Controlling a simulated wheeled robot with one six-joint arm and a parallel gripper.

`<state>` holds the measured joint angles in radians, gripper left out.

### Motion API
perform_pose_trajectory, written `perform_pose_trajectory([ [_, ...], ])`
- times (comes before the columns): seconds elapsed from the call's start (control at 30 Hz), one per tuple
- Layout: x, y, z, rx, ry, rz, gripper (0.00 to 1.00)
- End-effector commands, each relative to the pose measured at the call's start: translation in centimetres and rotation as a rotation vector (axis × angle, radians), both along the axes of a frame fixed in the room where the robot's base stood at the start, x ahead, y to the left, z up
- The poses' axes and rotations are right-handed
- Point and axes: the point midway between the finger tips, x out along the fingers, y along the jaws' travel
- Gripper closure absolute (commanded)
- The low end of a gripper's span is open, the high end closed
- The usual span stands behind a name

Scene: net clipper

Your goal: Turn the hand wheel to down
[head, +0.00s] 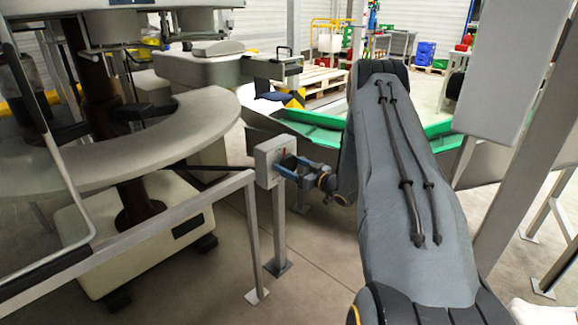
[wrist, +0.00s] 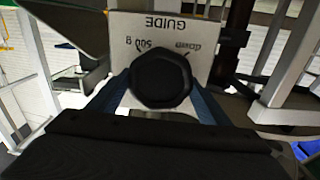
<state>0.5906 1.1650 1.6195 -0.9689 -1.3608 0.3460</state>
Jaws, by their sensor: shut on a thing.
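The hand wheel (wrist: 160,78) is a black, many-sided knob on the front of a pale control box, seen close up in the wrist view. The box (wrist: 120,35) bears the words "GUIDE", "500 g" and "down", which read upside down there. My gripper (head: 290,168) reaches the box (head: 264,160) in the head view, its blue fingers pointing left at the front. In the wrist view the blue fingers lie on either side of the knob and are shut on it. In the head view the knob is hidden by my gripper.
The box stands on a grey post (head: 279,230). A metal railing (head: 170,220) runs to its left, before a curved machine table (head: 140,150). A green-edged trough (head: 310,130) lies behind my arm. Open concrete floor (head: 320,270) lies right of the post.

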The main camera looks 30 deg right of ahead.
Motion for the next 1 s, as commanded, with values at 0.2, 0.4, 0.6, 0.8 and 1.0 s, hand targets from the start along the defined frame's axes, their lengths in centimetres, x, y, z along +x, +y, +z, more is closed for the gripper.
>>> perform_pose_trajectory([
  [0.2, -0.05, -0.1, 0.38, -0.195, -0.077, -0.003, 0.51],
  [0.4, -0.06, 0.09, 0.38, -0.373, -0.142, -0.002, 0.51],
  [0.6, -0.09, 0.29, 0.33, -0.552, -0.207, -0.001, 0.51],
  [0.8, -0.12, 0.48, 0.25, -0.73, -0.272, 0.001, 0.51],
  [1.0, -0.15, 0.65, 0.12, -0.908, -0.337, 0.002, 0.51],
])
